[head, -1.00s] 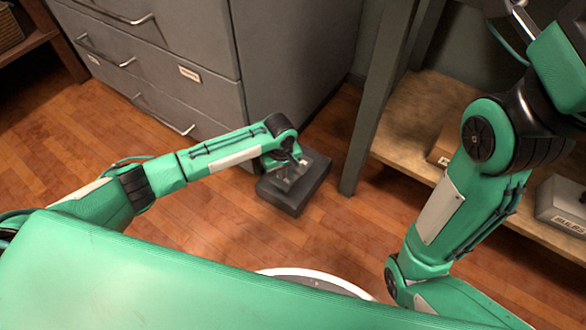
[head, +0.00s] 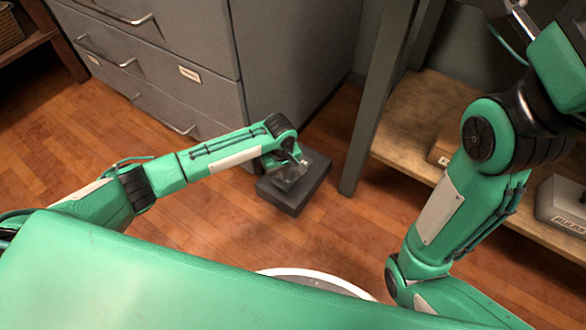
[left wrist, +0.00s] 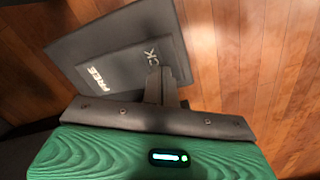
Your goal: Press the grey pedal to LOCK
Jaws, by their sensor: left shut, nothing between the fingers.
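The grey pedal (head: 300,196) sits on the wooden floor beside the drawer cabinet in the head view. In the left wrist view its tilting plate (left wrist: 120,72) carries the words FREE on the left and LOCK on the right, the latter partly hidden by my fingers. My left gripper (head: 290,176) is shut and empty, with its fingers over the pedal. In the left wrist view the fingertips (left wrist: 155,74) are at the LOCK end, seemingly touching the plate; exact contact is hard to tell. My right arm shows at the right, but its gripper does not.
A grey drawer cabinet (head: 290,62) stands behind the pedal. A shelf unit with a dark leg (head: 372,115) and a low wooden board (head: 415,110) stands to the right. A grey box (head: 563,205) rests on the board. The floor left of the pedal is clear.

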